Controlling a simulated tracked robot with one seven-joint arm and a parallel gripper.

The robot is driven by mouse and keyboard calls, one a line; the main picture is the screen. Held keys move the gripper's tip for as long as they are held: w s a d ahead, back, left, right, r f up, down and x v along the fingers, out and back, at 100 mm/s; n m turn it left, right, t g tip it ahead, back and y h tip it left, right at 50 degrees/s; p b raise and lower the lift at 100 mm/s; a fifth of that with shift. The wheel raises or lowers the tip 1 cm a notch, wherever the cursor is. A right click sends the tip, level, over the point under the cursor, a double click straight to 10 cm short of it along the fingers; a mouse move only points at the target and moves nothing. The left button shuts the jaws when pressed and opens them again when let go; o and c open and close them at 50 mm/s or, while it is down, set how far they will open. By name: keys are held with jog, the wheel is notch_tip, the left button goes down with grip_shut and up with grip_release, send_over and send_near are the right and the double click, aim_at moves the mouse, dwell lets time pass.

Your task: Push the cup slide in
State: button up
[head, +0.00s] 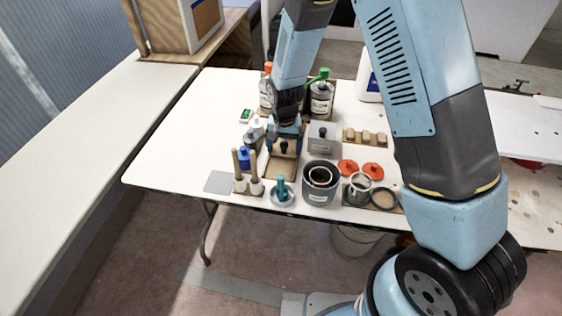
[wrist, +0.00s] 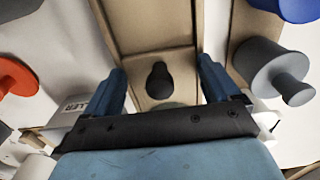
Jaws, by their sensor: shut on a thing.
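The cup slide (wrist: 178,62) is a tan wooden block with a black knob (wrist: 160,80) on its face, set between pale side rails in the wrist view. In the head view the slide (head: 291,153) stands on a wooden base, with my gripper (head: 284,142) right above and around it. My gripper (wrist: 163,88) has its blue fingers on either side of the slide, with the knob between them, and is shut on it. The fingertips' contact with the sides is partly hidden. How far the slide is in cannot be told.
A grey box (head: 321,138) with a knob stands close on the right. A blue bottle (head: 243,158) and upright wooden handles (head: 237,165) stand close on the left. A dark pot (head: 320,190) and teal-handled tool (head: 281,188) are in front. The table's left side is clear.

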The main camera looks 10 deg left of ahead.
jog(key=shift+w, duration=1.25)
jog(key=o, duration=0.5)
jog(key=shift+w, duration=0.1)
jog(key=shift+d+r, duration=0.1)
jog(key=shift+r, duration=3.4)
